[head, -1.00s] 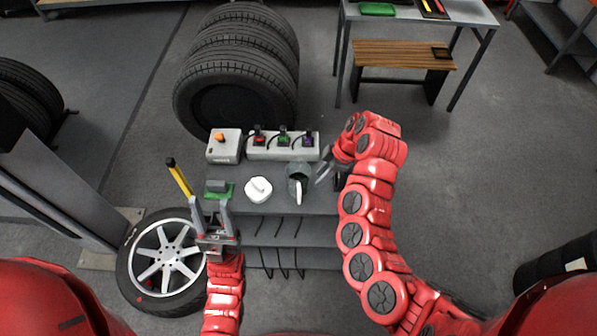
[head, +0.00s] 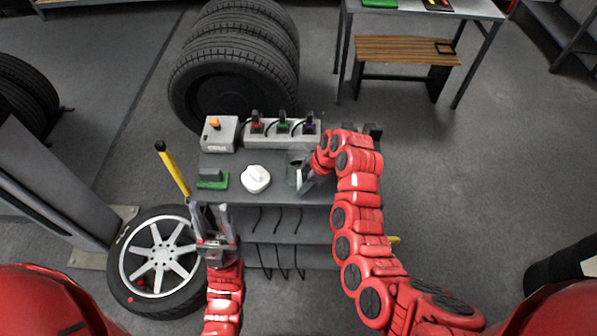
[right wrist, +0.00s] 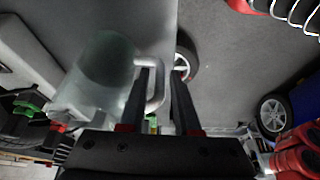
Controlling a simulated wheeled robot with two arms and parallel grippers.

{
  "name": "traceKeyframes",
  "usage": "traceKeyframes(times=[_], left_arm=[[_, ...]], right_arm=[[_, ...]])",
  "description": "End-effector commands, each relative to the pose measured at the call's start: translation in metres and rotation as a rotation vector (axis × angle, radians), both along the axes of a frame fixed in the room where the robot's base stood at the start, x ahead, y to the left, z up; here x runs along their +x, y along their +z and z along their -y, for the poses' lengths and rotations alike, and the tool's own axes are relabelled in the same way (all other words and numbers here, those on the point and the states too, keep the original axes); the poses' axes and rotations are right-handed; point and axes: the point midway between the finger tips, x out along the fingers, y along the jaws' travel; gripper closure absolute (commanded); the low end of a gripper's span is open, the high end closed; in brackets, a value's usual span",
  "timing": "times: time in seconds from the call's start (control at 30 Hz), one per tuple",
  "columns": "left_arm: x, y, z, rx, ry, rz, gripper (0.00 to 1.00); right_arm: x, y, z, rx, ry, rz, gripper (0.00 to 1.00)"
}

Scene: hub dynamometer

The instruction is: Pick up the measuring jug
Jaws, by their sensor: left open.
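The measuring jug (head: 293,169) is a grey, see-through vessel on the bench's right part, partly hidden by my right gripper in the head view. In the right wrist view the jug (right wrist: 97,85) fills the left side, with its pale handle (right wrist: 158,85) facing my right gripper (right wrist: 162,78). The two fingers are apart, with the handle between them and gaps showing beside it. In the head view my right gripper (head: 305,178) is at the jug's near right side. My left gripper (head: 211,212) is open and empty at the bench's front left.
A white lidded object (head: 256,179) stands left of the jug, beside a green-based block (head: 212,179). A grey box with an orange knob (head: 220,134) and a connector strip (head: 280,141) line the back. A yellow-handled tool (head: 172,166) rises at the left. Hooks hang in front.

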Motion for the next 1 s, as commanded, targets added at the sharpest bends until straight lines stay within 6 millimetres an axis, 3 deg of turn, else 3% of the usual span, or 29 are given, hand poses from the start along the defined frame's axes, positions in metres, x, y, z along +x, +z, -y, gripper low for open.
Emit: traceKeyframes(times=[0.2,0.43,0.47,0.63,1.0], left_arm=[[0.000,0.011,0.000,0.000,0.000,0.000,0.50],[0.000,0.011,0.000,0.000,0.000,0.000,0.50],[0.000,0.011,0.000,0.000,0.000,0.000,0.50],[0.000,0.011,0.000,0.000,0.000,0.000,0.50],[0.000,0.011,0.000,0.000,0.000,0.000,0.50]], right_arm=[[0.000,-0.020,-0.009,-0.001,0.002,-0.005,0.69],[0.001,-0.024,-0.010,-0.001,0.000,0.000,0.69],[0.001,-0.024,-0.010,-0.001,0.000,0.000,0.71],[0.001,-0.024,-0.009,-0.001,0.000,0.000,1.00],[0.001,-0.023,-0.009,-0.001,0.000,0.000,1.00]])
